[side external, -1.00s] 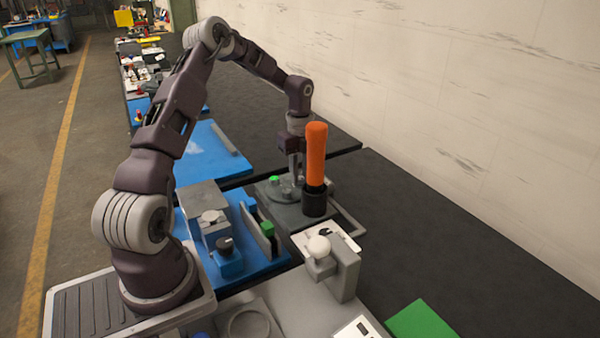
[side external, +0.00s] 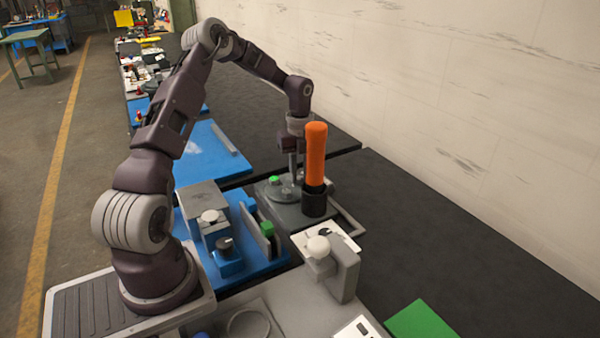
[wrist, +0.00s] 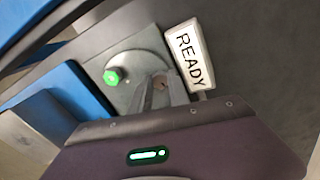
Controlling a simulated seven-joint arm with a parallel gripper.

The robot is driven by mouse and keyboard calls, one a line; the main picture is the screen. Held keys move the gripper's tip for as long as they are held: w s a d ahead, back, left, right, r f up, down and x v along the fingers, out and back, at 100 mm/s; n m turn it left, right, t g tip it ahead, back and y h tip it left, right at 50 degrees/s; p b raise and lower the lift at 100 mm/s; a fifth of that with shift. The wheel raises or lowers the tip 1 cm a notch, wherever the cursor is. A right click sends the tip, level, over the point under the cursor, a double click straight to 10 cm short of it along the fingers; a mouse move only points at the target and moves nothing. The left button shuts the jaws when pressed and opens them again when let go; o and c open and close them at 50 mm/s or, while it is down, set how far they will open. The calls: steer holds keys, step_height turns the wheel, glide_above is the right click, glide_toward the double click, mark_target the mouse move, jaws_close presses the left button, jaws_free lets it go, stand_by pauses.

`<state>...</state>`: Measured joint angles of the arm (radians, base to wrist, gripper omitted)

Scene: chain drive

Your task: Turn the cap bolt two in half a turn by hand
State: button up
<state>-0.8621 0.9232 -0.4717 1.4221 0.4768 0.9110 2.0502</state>
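A round grey cap (side external: 283,192) lies on a grey base, and it also shows in the wrist view (wrist: 128,62). A green bolt head (wrist: 112,76) sits on the cap, at the left in the wrist view; it also shows in the side view (side external: 274,180). My gripper (side external: 296,183) points down over the right part of the cap. In the wrist view its fingertips (wrist: 160,82) are at the cap's lower right, beside the green bolt head and apart from it. A small brownish spot shows at the tips. I cannot tell whether a second bolt is between them.
An orange-topped black post (side external: 315,160) stands close to my gripper on the camera side. A white READY sign (wrist: 189,55) stands right of the cap. A blue fixture (side external: 262,268) with grey blocks and a white-knobbed grey block (side external: 345,275) stand nearer the camera.

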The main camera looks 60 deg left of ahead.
steer(key=o, duration=0.4)
steer(key=shift+o, duration=0.2)
steer(key=shift+r, duration=0.1)
